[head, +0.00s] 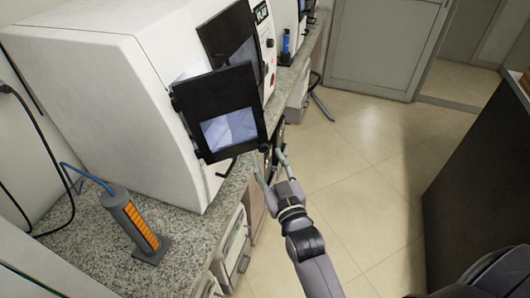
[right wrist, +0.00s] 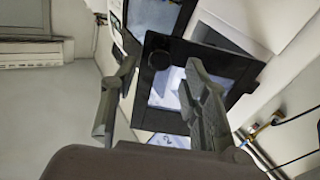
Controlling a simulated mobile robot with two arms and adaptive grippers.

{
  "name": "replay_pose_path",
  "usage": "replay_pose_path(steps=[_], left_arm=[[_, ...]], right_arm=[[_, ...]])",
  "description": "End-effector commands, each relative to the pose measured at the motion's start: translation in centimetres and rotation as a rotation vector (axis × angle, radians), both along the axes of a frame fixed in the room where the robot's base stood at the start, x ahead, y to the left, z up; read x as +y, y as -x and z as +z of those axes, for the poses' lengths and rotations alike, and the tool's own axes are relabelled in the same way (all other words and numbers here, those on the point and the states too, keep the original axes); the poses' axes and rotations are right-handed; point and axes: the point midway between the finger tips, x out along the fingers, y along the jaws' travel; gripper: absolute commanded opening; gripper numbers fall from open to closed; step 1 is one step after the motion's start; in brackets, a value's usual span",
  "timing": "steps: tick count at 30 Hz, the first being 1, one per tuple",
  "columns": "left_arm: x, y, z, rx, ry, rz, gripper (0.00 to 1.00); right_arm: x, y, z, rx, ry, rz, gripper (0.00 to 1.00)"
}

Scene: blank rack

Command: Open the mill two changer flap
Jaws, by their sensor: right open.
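A white machine (head: 105,90) stands on the counter with a black framed flap (head: 220,110) on its front. The flap has a pale window and sticks out from the machine at an angle, with a dark handle along its lower right edge. The flap also shows in the right wrist view (right wrist: 188,78), behind my fingers. A second black windowed panel (head: 228,32) is farther back. I cannot tell which one is mill two's changer flap. My right gripper (head: 268,167) is open and empty, close to the flap's lower right corner; contact is unclear. My left gripper is out of view.
A grey and orange device (head: 134,224) with a blue cable stands on the granite counter (head: 88,238) at front left. A dark cabinet (head: 475,185) is at the right. Tiled floor (head: 365,165) between them is clear.

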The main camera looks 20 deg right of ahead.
Motion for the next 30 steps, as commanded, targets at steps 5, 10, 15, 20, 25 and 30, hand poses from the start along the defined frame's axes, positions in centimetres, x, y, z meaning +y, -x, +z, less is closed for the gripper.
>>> replay_pose_path(steps=[5, 10, 15, 20, 25, 30], left_arm=[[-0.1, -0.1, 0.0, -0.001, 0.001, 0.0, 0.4], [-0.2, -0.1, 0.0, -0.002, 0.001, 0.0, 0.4], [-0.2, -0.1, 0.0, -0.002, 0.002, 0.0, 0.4], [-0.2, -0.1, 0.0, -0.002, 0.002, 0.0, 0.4], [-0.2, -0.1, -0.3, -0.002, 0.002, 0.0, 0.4], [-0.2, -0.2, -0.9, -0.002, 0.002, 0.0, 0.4]], right_arm=[[0.1, 2.8, -0.3, 0.002, 0.0, 0.0, 0.42], [0.2, 3.9, -0.3, 0.0, 0.0, 0.0, 0.42], [0.2, 4.0, -0.2, -0.001, 0.0, 0.0, 0.42], [0.3, 3.9, -0.6, 0.006, -0.001, 0.002, 0.37], [1.9, 3.7, -8.2, 0.147, -0.016, 0.047, 0.25], [4.4, 6.8, -24.4, 0.467, -0.036, 0.123, 0.14]])
